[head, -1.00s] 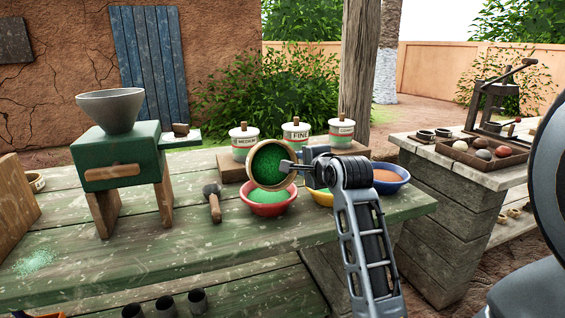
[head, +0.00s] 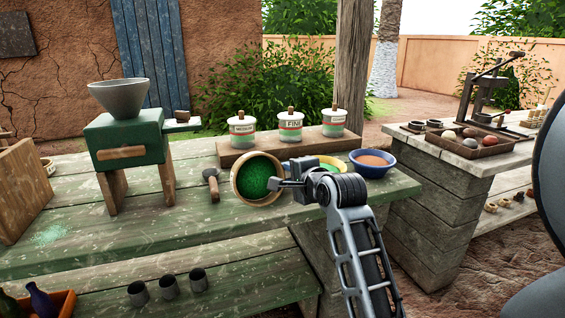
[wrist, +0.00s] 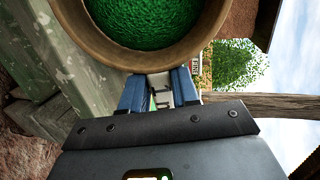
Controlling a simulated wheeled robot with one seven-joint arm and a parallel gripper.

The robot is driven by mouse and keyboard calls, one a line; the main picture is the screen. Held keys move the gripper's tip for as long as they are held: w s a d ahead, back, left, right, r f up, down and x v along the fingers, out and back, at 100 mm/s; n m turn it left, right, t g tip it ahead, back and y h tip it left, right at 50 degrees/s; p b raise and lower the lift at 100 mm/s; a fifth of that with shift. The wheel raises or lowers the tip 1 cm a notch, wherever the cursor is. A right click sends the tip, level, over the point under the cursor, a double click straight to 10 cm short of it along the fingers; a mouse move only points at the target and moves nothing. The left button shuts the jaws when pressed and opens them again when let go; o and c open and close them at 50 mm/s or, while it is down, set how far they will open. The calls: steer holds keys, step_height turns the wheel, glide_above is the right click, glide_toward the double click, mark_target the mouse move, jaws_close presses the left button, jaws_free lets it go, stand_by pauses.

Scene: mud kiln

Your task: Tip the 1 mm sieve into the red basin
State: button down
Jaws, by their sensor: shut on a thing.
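The round sieve (head: 240,190) has a tan rim and green powder inside. It is tilted steeply, its open face turned toward the head camera, over the green bench. My gripper (head: 281,184) is shut on the right side of its rim. In the wrist view the sieve's rim (wrist: 135,60) fills the top, with green powder inside, and my gripper (wrist: 160,90) meets its edge. The red basin is hidden behind the sieve in the head view.
A yellow basin (head: 333,160) and a blue bowl (head: 362,170) of orange powder stand right of the sieve. Lidded jars (head: 290,127) stand on a board behind. A wooden-handled tool (head: 213,186) lies to the left, near the green hopper mill (head: 125,140).

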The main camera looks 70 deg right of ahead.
steer(key=w+a+f+n+t+y, duration=0.1)
steer(key=w+a+f+n+y, duration=0.2)
steer(key=a, duration=1)
steer(key=w+a+f+n+t+y, duration=0.1)
steer(key=w+a+f+n+y, duration=0.2)
steer(key=w+a+f, duration=0.4)
steer(key=w+a+f+n+t+y, duration=0.2)
steer(key=w+a+f+y, duration=0.2)
steer(key=a+f, duration=1)
steer(key=w+a, duration=0.2)
steer(key=a, duration=0.4)
steer(key=shift+a+f+n, duration=0.15)
steer(key=shift+n, duration=0.25)
steer(key=shift+w, duration=0.1)
